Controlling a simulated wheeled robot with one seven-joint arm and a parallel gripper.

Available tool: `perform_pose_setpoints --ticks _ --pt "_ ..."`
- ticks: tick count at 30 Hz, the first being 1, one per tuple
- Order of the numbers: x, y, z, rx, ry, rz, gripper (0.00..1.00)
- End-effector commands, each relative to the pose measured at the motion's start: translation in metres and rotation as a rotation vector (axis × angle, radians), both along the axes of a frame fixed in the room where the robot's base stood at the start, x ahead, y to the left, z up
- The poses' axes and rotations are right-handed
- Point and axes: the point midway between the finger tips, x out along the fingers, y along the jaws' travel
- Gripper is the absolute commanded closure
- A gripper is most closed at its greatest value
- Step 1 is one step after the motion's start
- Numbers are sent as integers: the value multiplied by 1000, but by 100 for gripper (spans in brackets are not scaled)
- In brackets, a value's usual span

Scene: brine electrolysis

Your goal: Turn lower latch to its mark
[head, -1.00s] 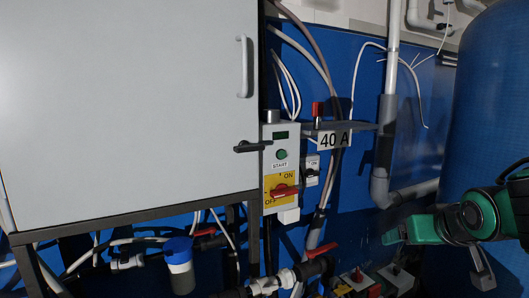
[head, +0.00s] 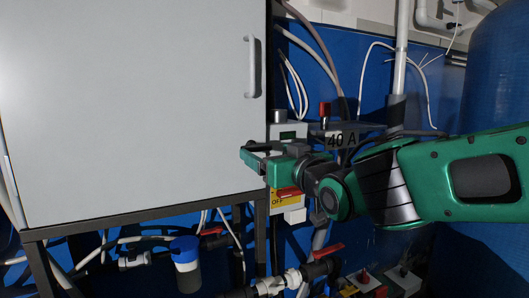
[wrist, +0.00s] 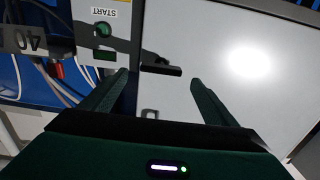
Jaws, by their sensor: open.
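The lower latch is a short black handle (wrist: 161,70) at the right edge of the grey cabinet door (head: 130,110). In the wrist view, which is turned upside down, it lies between the two dark green fingers, with a dark shadow beside it. My gripper (wrist: 159,77) is open, its fingers apart on either side of the latch, and holds nothing. In the head view my gripper (head: 248,157) is at the door's lower right edge and covers most of the latch.
The control box with the green START button (wrist: 103,30) stands right of the door, partly behind my arm in the head view. A 40 A sign (head: 341,141) and cables are close by. Pipes and a red-handled valve (head: 328,251) lie below.

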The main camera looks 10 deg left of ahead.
Motion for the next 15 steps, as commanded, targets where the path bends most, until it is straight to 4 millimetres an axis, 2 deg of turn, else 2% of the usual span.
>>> perform_pose_setpoints --ticks 7,15 --pt "30 23 -1 1 2 0 19" --pt "44 33 0 -1 1 0 19"
